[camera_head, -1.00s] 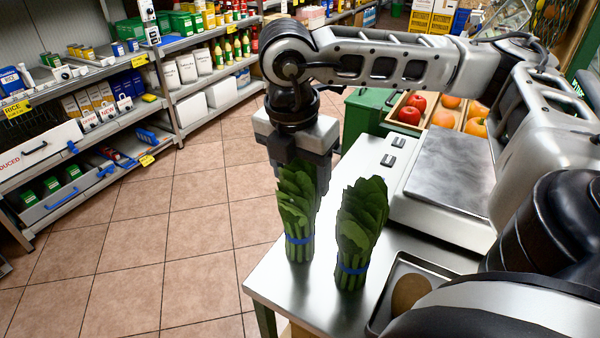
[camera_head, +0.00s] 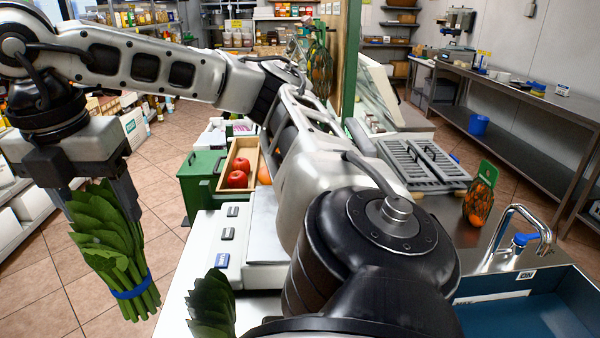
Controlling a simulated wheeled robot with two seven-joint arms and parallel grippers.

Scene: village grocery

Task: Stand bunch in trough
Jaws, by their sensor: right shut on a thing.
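My right gripper (camera_head: 92,192) is at the left of the picture, shut on a leafy green bunch (camera_head: 108,240). The bunch hangs with its leaves up between the fingers and its stems down, tied with a blue band. It appears to be off the counter, with floor behind it. A second leafy bunch (camera_head: 212,305) stands on the counter at the bottom, its lower part cut off by the frame. A blue-walled open trough (camera_head: 535,308) is at the lower right, partly out of the frame; whether it holds anything is unclear. My left gripper is not in view.
A scale (camera_head: 238,243) stands on the counter, partly hidden behind my right arm. A metal tap (camera_head: 528,228) rises beside the trough, with a netted orange item (camera_head: 478,202) behind.

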